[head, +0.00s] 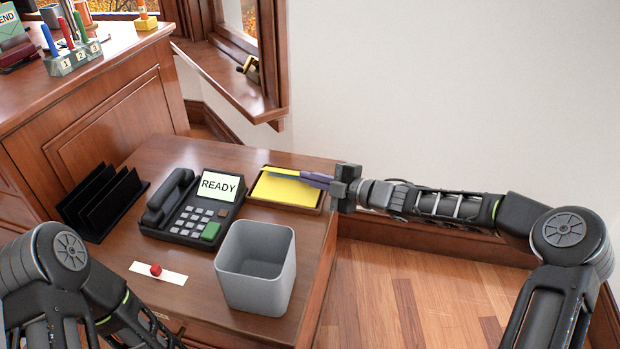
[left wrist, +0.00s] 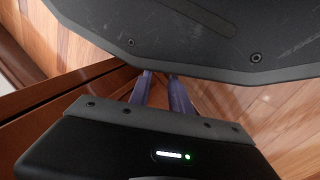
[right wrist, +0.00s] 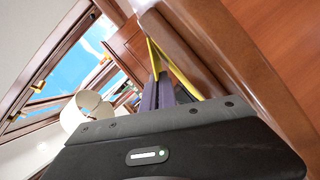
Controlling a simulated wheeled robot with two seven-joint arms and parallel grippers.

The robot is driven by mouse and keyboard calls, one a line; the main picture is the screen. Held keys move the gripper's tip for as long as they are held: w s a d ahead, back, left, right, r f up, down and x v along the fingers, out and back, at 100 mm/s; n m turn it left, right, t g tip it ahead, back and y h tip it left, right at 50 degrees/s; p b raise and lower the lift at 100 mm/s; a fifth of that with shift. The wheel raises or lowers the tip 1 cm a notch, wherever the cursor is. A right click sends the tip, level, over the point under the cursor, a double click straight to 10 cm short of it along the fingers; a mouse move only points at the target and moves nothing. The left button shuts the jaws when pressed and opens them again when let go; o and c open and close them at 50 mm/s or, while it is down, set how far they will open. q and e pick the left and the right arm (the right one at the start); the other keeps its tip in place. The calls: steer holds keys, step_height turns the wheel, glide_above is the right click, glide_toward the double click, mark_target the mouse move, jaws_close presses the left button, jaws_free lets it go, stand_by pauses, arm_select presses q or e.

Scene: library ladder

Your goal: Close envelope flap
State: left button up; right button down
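A flat yellow piece, which looks like the envelope (head: 285,190), lies in a shallow wooden tray at the desk's back right corner. My right gripper (head: 302,177) reaches in from the right, its purple fingertips at the envelope's upper right edge. In the right wrist view, the fingers (right wrist: 166,90) are close together, and a thin yellow edge (right wrist: 178,72) runs down beside them. I cannot tell whether they pinch it. My left gripper (left wrist: 160,85) shows in the left wrist view, its fingers slightly apart with nothing between them. In the head view its fingers are hidden.
A phone (head: 195,207) with a READY screen stands left of the tray. A grey bin (head: 256,285) is in front, a black file rack (head: 100,205) at left, and a white strip (head: 143,268) with a red piece near the front. Open floor lies right of the desk.

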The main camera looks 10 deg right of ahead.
stand_by(0.8)
steer(key=f+b, duration=0.1)
steer(key=b, duration=0.3)
steer(key=shift+s+f+n, duration=0.1)
steer(key=shift+s+n, duration=0.05)
steer(key=shift+n, duration=0.25)
steer(key=shift+t, duration=0.3)
steer(key=shift+r, duration=0.3)
steer(key=c, duration=2.1)
jaws_free()
steer(key=shift+o, duration=0.7)
